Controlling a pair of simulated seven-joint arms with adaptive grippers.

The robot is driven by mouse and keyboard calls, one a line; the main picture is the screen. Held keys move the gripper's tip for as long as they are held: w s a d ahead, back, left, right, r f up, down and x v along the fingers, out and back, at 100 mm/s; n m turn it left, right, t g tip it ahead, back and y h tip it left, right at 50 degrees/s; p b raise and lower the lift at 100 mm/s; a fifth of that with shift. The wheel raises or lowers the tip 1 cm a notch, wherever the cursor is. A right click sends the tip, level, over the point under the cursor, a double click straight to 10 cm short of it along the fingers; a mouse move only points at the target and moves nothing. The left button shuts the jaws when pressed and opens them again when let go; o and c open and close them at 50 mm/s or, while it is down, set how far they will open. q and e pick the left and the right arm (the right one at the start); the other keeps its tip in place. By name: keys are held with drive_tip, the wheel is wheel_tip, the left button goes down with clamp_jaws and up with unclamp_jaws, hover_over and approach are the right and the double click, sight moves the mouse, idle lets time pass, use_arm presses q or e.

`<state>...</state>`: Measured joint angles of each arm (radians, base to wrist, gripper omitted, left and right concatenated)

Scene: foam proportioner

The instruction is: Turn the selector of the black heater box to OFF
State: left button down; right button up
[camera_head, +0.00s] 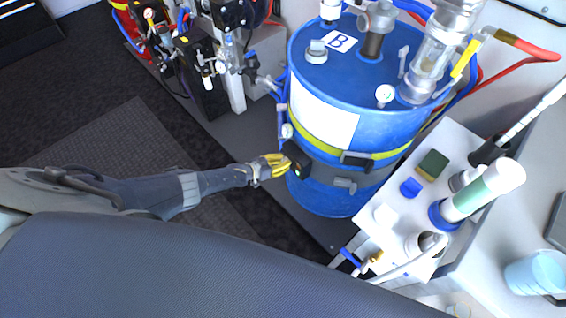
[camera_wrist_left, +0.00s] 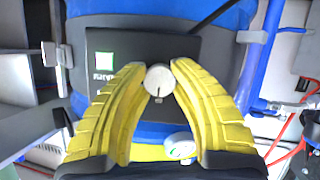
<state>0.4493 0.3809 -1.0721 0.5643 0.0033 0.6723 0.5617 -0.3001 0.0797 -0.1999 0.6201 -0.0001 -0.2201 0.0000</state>
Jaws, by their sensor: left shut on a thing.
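The black heater box (camera_head: 296,158) sits on the grey band around the blue drum marked B (camera_head: 340,120). In the left wrist view the black heater box (camera_wrist_left: 112,42) shows a lit green square (camera_wrist_left: 105,60) and a round, light grey selector (camera_wrist_left: 159,79) with a dark mark at its lower edge. My left gripper (camera_head: 281,163) has yellow fingers and reaches the box from the left. In the left wrist view the left gripper (camera_wrist_left: 159,76) is shut on the selector, one finger on each side. Lettering by the selector is mostly hidden. My right gripper is not in view.
A white shelf (camera_head: 405,215) right of the drum holds bottles, a blue block and a green sponge. Pumps and hoses (camera_head: 200,60) stand left of the drum. The dark floor (camera_head: 100,110) at left is open.

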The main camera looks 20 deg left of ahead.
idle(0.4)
use_arm(q)
drive_tip(key=c, duration=1)
unclamp_jaws()
drive_tip(key=shift+s, duration=0.1)
drive_tip(key=v, duration=1.1)
drive_tip(key=shift+s+a, duration=0.25)
drive_tip(key=shift+s, duration=0.05)
drive_tip(key=shift+r, duration=0.15)
